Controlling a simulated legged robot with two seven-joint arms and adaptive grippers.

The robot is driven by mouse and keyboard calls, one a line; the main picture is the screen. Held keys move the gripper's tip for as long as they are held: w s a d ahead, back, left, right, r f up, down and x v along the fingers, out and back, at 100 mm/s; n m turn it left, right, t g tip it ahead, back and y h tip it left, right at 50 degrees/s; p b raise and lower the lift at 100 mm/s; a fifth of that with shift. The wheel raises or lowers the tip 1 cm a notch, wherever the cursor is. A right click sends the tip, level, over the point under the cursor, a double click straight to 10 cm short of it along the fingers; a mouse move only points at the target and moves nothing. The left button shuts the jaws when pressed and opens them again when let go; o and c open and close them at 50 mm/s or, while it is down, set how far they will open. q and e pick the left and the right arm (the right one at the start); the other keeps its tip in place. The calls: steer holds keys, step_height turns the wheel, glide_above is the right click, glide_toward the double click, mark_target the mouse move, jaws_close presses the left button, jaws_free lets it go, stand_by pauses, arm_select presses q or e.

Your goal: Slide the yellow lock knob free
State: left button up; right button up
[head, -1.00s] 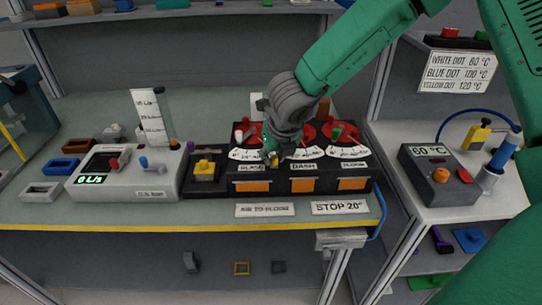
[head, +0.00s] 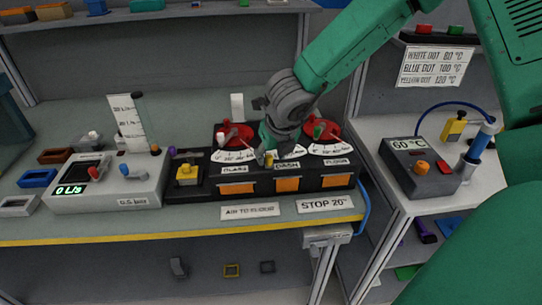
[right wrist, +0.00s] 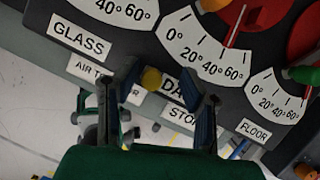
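A small round yellow knob (right wrist: 152,79) sits on the black dial panel between the GLASS and DASH labels, seen in the right wrist view. My right gripper (right wrist: 160,77) is open, with one dark finger on each side of this knob; I cannot tell whether either touches it. In the head view my right gripper (head: 264,153) is low over the front of the panel (head: 335,182) and largely hides the knob. Another yellow knob (head: 187,174) stands on a black block at the panel's left end. My left gripper is not in view.
Red dials (head: 235,134) with white angle scales stand behind the gripper. Orange tabs (head: 287,184) line the panel front. A grey box (head: 107,184) reading 0 L/s is at left; a 60 °C box (head: 418,168) is on the right table.

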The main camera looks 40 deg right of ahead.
steer(key=d+v, duration=0.1)
steer(key=v, duration=1)
steer(key=shift+a, duration=0.45)
steer(key=shift+s+a, duration=0.1)
steer(key=shift+s, duration=0.05)
